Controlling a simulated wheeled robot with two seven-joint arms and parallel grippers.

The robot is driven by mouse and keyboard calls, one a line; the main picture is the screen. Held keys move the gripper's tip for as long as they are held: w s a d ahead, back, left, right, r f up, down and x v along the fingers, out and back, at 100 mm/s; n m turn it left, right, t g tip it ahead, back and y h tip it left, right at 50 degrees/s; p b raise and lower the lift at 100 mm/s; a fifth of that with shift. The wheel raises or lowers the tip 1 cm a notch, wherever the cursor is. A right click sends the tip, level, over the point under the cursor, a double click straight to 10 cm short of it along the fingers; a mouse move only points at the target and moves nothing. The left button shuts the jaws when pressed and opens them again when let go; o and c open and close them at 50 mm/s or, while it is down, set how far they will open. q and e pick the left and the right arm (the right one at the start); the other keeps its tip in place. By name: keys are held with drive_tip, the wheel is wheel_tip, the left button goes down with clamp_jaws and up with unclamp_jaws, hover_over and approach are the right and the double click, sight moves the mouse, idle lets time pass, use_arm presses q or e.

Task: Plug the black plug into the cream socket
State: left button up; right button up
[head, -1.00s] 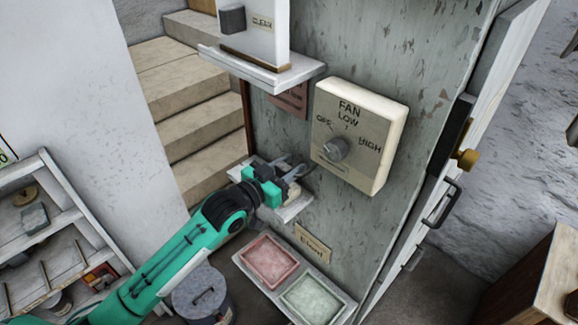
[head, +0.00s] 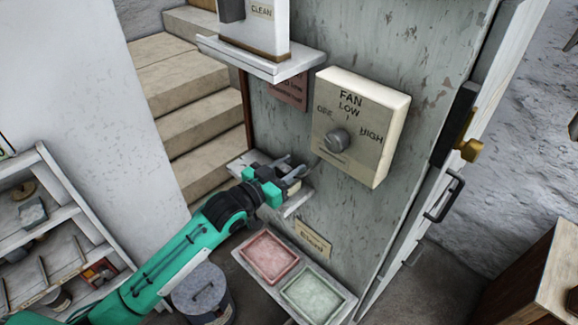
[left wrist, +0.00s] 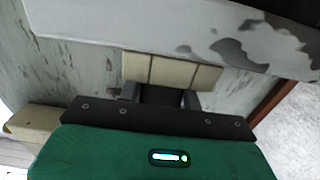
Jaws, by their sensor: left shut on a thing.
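My left gripper (head: 292,174) reaches in from the left in the head view, close to the grey wall, above a small white shelf. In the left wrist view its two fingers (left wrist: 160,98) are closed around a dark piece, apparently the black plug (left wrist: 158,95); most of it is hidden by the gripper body. A cream block with vertical seams, apparently the cream socket (left wrist: 172,72), lies just beyond the fingers. Whether plug and socket touch, I cannot tell. In the head view the fingers hide both. My right gripper is not in view.
The cream FAN box (head: 375,105) with a dial stands out from the wall to the right of the gripper. A white ledge (head: 270,70) juts out above. Red (head: 268,256) and green (head: 312,297) trays lie below. A lidded bucket (head: 203,290) stands near my forearm.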

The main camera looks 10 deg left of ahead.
sight(300, 149)
use_arm(q)
drive_tip(key=shift+f, duration=0.25)
drive_tip(key=o, duration=1.1)
drive_tip(key=shift+c, duration=0.2)
drive_tip(key=shift+r+p, duration=0.35)
drive_tip(key=shift+r, duration=0.15)
drive_tip(key=shift+r+p, duration=1.4)
drive_tip(key=shift+r, duration=0.15)
